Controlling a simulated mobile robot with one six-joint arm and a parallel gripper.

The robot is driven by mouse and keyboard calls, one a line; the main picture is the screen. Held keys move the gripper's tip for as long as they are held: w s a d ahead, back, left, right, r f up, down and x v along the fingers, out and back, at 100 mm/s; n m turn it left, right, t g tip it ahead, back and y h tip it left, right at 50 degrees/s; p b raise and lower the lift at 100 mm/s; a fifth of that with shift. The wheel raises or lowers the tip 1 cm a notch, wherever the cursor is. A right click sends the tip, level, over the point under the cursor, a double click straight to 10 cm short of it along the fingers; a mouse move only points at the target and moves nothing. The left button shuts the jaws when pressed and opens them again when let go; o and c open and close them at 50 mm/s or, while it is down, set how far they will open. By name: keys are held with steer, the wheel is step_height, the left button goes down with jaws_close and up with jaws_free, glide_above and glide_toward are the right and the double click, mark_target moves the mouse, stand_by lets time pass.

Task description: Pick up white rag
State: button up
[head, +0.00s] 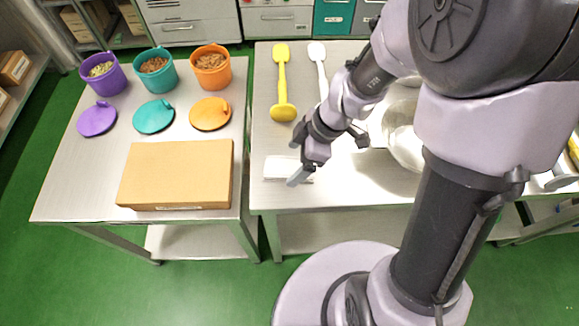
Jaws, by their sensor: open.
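A folded white rag (279,167) lies flat on the right-hand metal table, near its front left corner. My gripper (297,178) is over the rag's right part and hides some of it. One finger reaches down at the rag's front right edge. The gripper is open and nothing shows between its fingers. I cannot tell whether the finger touches the rag or is just above it.
A yellow paddle (282,85) and a white paddle (318,62) lie behind the gripper. A bowl (402,140) stands to the right, partly behind my arm. The left table holds a cardboard box (176,174), three lids and purple (104,75), teal (155,72) and orange (211,70) tubs.

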mark_target(289, 168)
steer(key=x, duration=0.2)
steer(key=shift+a+f, duration=0.1)
steer(key=shift+f, duration=0.2)
steer(key=shift+r, duration=0.1)
